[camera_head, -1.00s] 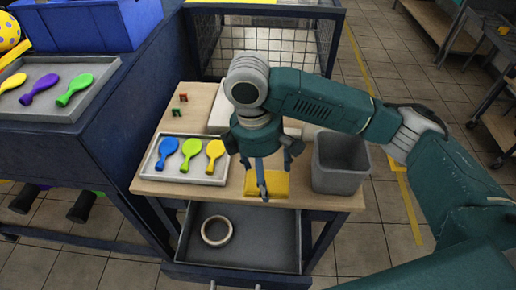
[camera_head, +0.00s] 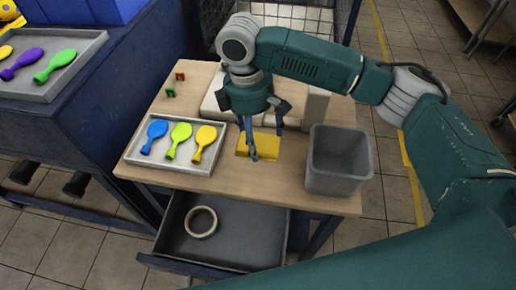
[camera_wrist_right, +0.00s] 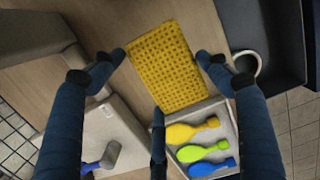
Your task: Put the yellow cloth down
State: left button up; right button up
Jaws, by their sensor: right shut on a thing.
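I cannot tell whether the cloth rests fully on the table. My left gripper is not in view.
A pale device (camera_head: 212,103) stands behind. An open drawer (camera_head: 240,238) below holds a tape roll (camera_head: 201,222).

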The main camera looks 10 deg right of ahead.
aim_at(257, 138)
notch_tip(257, 138, down, 2)
jog(key=shift+f, duration=0.55)
notch_tip(257, 138, down, 4)
jog(key=shift+r+p, duration=0.25)
jog(key=shift+p, duration=0.05)
jog(key=shift+f, duration=0.3)
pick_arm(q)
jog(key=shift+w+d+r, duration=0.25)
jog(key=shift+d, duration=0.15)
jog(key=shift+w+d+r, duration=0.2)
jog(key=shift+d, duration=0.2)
pick_arm(e)
jog(key=shift+f, duration=0.1)
jog(key=o, duration=1)
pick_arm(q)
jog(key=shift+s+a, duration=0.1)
